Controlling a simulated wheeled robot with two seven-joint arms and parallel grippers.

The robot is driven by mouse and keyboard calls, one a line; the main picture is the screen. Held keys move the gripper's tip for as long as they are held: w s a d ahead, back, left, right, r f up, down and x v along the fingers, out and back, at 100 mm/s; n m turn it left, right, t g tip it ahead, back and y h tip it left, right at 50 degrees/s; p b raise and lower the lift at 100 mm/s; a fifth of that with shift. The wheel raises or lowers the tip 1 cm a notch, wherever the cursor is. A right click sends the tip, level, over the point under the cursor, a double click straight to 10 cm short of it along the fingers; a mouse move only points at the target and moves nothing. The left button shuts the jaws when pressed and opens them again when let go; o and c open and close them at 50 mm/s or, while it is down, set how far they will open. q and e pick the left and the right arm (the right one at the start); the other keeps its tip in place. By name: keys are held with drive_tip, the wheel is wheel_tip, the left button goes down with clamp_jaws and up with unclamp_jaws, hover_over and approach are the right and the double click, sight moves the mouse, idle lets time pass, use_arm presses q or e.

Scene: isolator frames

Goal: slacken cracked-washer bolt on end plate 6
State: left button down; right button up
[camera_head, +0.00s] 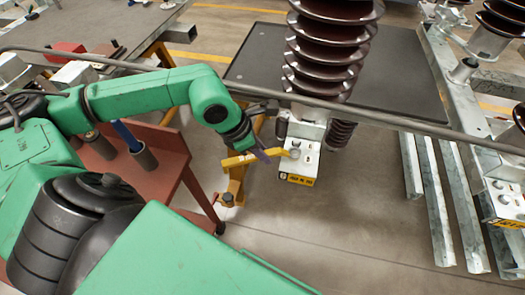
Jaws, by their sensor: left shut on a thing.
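My left gripper (260,153) reaches in from the left. It is shut on a yellow wrench-like tool (238,160). The tool's far end lies over the left side of a pale end plate (304,167), at the foot of a brown ribbed insulator (328,50). The plate carries bolt heads and a yellow-and-black label (301,180), too small to read surely. I cannot tell whether the tool sits around a bolt or only beside it. No cracked washer can be made out. My right gripper is not in view.
Galvanized steel beams (455,205) and another labelled plate (508,197) are at the right. The floor in front is clear.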

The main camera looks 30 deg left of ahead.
use_arm(q)
drive_tip(key=shift+r+p, duration=1.45)
drive_tip(key=shift+r, duration=1.7)
drive_tip(key=shift+f, duration=0.15)
